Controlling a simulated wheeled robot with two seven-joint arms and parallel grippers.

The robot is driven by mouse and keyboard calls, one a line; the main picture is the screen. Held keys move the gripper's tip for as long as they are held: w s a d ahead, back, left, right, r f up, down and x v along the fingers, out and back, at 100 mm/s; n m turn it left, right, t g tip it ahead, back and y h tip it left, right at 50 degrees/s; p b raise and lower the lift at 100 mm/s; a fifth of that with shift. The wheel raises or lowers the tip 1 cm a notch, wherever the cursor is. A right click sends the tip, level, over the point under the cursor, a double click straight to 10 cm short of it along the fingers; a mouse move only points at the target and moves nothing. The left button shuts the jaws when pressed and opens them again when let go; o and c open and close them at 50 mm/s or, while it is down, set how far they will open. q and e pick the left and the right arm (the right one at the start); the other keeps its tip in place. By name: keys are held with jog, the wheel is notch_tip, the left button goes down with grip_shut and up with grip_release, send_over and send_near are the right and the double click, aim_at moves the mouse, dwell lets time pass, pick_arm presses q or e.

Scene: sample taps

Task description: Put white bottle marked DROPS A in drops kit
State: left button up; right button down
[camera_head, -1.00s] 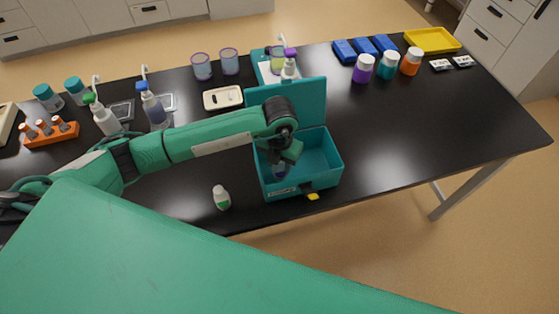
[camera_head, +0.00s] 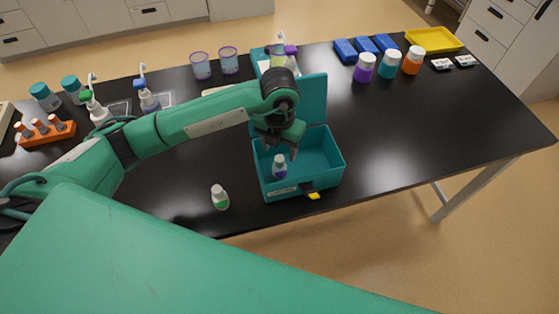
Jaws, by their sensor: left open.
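The open teal box (camera_head: 323,180), which looks like the drops kit, stands at the table's front with its lid raised at the back. A small white bottle with a purple-blue label (camera_head: 279,168) stands upright inside, towards the left. Another white bottle, with a green label (camera_head: 220,198), stands on the table left of the box. The lettering on both bottles is too small to read. My left gripper (camera_head: 281,153) is open just above the bottle in the box, apart from it. My right gripper is not in view.
An orange rack (camera_head: 46,134) and pump bottles stand at the left. Purple-rimmed cups (camera_head: 201,66) stand at the back. Colored jars (camera_head: 388,65), blue blocks and a yellow tray (camera_head: 432,40) are at the back right. The table right of the box is clear.

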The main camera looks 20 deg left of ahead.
pick_arm(q)
notch_tip(320, 180, up, 6)
jog(key=shift+f+b, duration=0.2)
jog(key=shift+b, duration=0.4)
jog(key=shift+f, duration=0.1)
